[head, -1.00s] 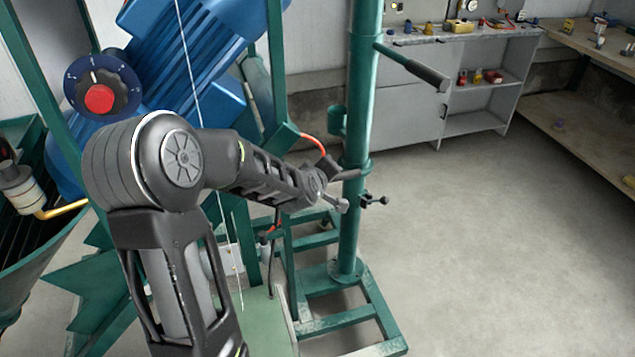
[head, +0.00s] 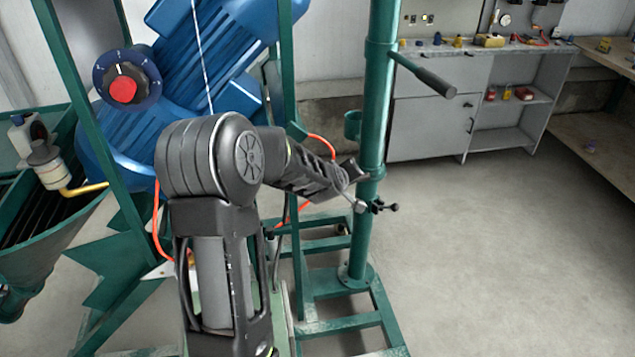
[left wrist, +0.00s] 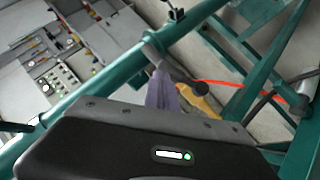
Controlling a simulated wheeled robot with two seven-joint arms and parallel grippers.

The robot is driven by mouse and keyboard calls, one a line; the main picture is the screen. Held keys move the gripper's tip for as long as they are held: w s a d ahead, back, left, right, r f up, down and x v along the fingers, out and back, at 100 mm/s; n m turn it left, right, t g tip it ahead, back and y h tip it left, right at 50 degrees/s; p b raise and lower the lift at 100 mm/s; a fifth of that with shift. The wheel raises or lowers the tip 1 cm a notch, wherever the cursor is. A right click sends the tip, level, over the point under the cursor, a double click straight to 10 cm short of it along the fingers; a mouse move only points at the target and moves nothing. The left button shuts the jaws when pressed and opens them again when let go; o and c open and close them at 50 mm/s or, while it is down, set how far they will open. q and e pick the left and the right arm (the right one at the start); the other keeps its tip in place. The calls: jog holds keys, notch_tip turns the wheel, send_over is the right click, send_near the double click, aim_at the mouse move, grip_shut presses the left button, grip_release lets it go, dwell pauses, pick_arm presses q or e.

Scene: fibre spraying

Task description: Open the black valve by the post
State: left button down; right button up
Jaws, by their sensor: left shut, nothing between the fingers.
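The black valve (head: 382,207) is a small fitting with a thin crossbar handle, low on the green post (head: 372,130). My left gripper (head: 355,198) is shut and empty, on the left side of the post at about the valve's height. Its tip is close to the valve in the picture; whether they touch I cannot tell. In the left wrist view, the post (left wrist: 95,90) runs diagonally, with a small black fitting (left wrist: 175,13) beside it, likely the valve. The gripper's fingers (left wrist: 163,92) point toward the post. My right gripper is out of view.
A black-gripped lever (head: 432,80) sticks out higher on the post. A blue motor (head: 190,70) and a red-knobbed dial (head: 124,89) are at the left. Orange cable hangs behind my arm. The green base frame (head: 350,325) is below; open floor lies right.

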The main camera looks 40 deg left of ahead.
pick_arm(q)
jog(key=shift+a, duration=0.15)
jog(key=shift+r+p, duration=0.7)
jog(key=shift+r, duration=0.1)
jog(key=s+d+r+p, duration=0.4)
jog(key=s+r+p, duration=0.2)
jog(key=r, duration=0.4)
jog(key=shift+s+r, duration=0.25)
jog(key=shift+r, duration=0.05)
jog(key=shift+d, duration=0.1)
dwell(0.3)
